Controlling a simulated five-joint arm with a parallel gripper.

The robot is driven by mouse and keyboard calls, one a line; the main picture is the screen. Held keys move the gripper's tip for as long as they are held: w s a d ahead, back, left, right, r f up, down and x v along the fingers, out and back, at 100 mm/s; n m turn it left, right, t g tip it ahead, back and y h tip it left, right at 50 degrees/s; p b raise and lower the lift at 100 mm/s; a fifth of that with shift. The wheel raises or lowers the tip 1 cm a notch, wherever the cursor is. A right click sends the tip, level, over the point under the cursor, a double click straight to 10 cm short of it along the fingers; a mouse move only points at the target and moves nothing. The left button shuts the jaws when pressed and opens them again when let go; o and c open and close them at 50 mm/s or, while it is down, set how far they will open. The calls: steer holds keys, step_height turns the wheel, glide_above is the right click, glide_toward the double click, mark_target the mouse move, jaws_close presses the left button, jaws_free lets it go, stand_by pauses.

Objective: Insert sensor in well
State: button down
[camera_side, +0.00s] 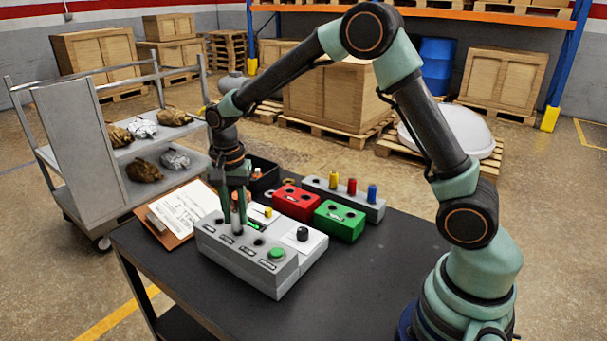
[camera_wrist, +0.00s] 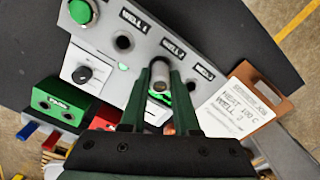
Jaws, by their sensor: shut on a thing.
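The grey well box (camera_side: 247,262) stands on the dark table, with a row of dark round wells, labels and a green button (camera_side: 277,253) on top. In the wrist view, the well box (camera_wrist: 118,72) shows its labels and holes. My gripper (camera_side: 235,220) points down over the box, its fingers shut on a slim grey sensor (camera_side: 236,214). In the wrist view, the sensor (camera_wrist: 160,72) sits between the fingertips (camera_wrist: 160,88) and covers the middle well. Its lower end is at or just above that well. I cannot tell whether it is inside.
Behind the box are a red block (camera_side: 293,201), a green block (camera_side: 339,221) and a grey rack (camera_side: 325,191) with yellow, red and blue pegs. A clipboard (camera_side: 174,210) lies left, a black bin (camera_side: 262,171) behind. The table's right part is clear.

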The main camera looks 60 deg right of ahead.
steer(key=shift+f, duration=0.4)
stand_by(0.7)
steer(key=shift+c, duration=0.8)
jaws_free()
steer(key=shift+r, duration=0.1)
steer(key=shift+r, duration=2.95)
